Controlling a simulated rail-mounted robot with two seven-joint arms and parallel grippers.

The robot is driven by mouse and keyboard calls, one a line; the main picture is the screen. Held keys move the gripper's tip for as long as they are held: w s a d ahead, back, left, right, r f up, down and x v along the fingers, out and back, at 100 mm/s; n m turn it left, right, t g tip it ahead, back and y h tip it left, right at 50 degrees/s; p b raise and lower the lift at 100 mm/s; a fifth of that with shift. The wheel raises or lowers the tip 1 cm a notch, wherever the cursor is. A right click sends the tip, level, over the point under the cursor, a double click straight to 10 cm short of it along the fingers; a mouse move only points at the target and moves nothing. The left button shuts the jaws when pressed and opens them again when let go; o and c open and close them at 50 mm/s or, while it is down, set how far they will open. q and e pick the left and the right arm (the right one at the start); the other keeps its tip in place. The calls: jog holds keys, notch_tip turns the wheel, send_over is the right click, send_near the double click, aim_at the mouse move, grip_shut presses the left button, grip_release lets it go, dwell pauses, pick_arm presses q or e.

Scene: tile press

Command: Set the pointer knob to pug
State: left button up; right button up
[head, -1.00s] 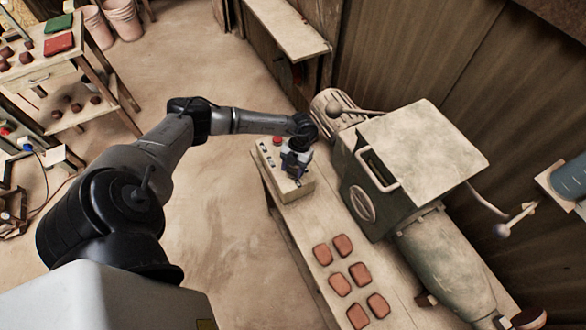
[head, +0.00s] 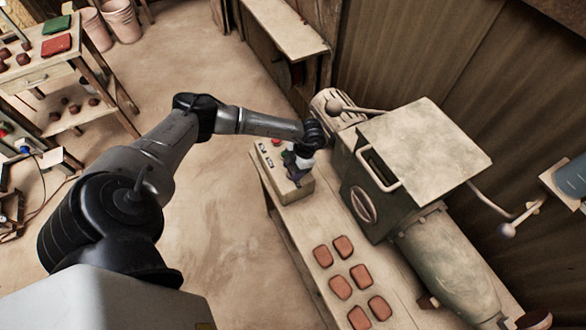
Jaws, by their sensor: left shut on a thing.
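My left gripper (head: 295,175) points down at the right part of the box's top. It is shut on the pointer knob there. The knob is hidden by the gripper, so its setting and the pug mark cannot be read. My right gripper is not in view.
A large press with a pale flat top (head: 425,150) and a handle stands on the bench right of the box. Several reddish tiles (head: 340,287) lie on the bench in front. A shelf table (head: 35,75) stands at the far left. Open floor lies left of the bench.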

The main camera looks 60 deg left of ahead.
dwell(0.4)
pick_arm(q)
jog(key=o, duration=0.9)
jog(key=shift+o, duration=0.2)
jog(key=p+v, duration=0.6)
jog(key=v, duration=0.8)
jog(key=shift+p, duration=0.4)
jog(key=shift+s+d, duration=0.1)
